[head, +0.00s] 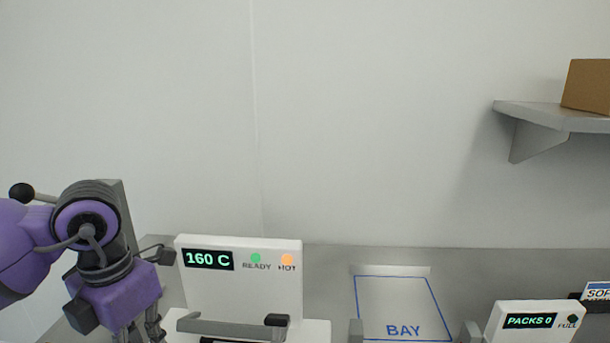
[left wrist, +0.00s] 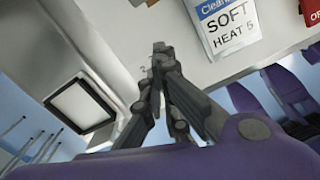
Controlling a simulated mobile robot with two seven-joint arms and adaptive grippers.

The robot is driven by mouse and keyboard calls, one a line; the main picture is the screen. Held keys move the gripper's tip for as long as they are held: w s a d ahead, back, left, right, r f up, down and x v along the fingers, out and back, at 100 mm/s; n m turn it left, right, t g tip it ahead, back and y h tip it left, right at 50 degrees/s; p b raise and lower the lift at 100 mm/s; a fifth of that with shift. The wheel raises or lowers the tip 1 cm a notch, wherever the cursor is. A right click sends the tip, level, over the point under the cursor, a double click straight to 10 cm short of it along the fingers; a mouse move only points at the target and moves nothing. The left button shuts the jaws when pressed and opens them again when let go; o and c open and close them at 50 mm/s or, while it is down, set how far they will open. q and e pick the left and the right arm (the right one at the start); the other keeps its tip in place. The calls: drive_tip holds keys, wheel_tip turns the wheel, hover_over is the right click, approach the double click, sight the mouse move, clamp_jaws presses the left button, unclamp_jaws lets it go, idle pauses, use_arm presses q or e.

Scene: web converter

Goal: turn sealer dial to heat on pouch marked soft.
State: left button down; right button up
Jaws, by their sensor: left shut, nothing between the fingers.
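The sealer (head: 240,270) is a white unit at the lower left of the head view. Its display reads 160 C, with a green READY lamp and an orange HOT lamp. My left gripper (head: 152,328) is at its left side, partly cut off by the frame's bottom. In the left wrist view the left gripper (left wrist: 160,48) is shut and empty, its fingertips against a pale surface with small marks beside them. I cannot make out the dial. A pouch (left wrist: 222,28) marked SOFT, HEAT 5 shows beyond the fingers. My right gripper is not in view.
A blue-outlined BAY (head: 400,300) lies empty right of the sealer. A white unit (head: 535,320) reading PACKS 0 stands farther right, by a sign (head: 597,292) cut off at "SOF". A shelf (head: 560,115) on the wall holds a brown box (head: 588,86).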

use_arm(q)
drive_tip(key=s+f+m+b, duration=0.1)
drive_tip(key=m, duration=0.1)
drive_tip(key=s+d+f+m+b, duration=0.1)
drive_tip(key=f+m, duration=0.1)
drive_tip(key=m, duration=0.1)
drive_tip(key=s+f+m+b, duration=0.1)
drive_tip(key=f+m+b, duration=0.1)
drive_tip(key=m, duration=0.1)
drive_tip(key=shift+d+f, duration=0.2)
drive_tip(key=shift+f+b, duration=0.3)
drive_tip(key=shift+s+f, duration=0.1)
drive_tip(key=shift+s, duration=0.1)
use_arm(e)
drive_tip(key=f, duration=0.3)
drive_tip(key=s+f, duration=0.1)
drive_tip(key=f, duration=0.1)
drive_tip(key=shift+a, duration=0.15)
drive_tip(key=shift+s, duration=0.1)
use_arm(q)
drive_tip(key=shift+a, duration=0.1)
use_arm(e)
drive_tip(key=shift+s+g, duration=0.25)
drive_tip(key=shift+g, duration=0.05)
use_arm(q)
drive_tip(key=shift+a, duration=0.1)
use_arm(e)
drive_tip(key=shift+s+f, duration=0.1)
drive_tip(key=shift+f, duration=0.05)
